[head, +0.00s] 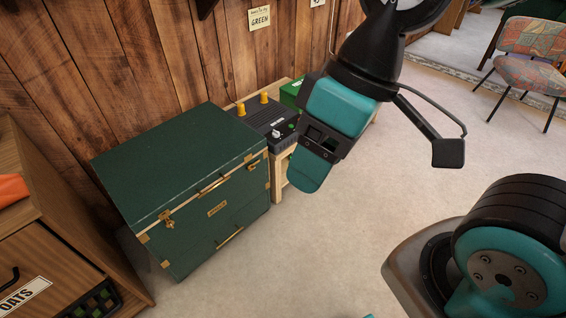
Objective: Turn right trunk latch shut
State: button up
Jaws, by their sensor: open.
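The dark green trunk (190,200) stands on the floor at the left in the head view, its lid down. Its right latch (254,165) is a small brass piece near the front right corner, lying roughly sideways along the lid seam. The left latch (168,219) is brass and hangs downward near the front left corner. My gripper (315,158) is open and empty, in the air to the right of the trunk and apart from the latch. One teal finger shows clearly; the other is hard to make out.
A low wooden stand (280,172) with a black box (262,122) with yellow knobs and a green box (293,93) is right behind the trunk. A wooden cabinet (60,240) stands close at left. A chair (530,65) is far right. The floor in front is clear.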

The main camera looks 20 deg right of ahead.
aim_at(250, 167)
jog(key=z, duration=0.4)
jog(key=i, duration=0.75)
jog(key=z, duration=0.75)
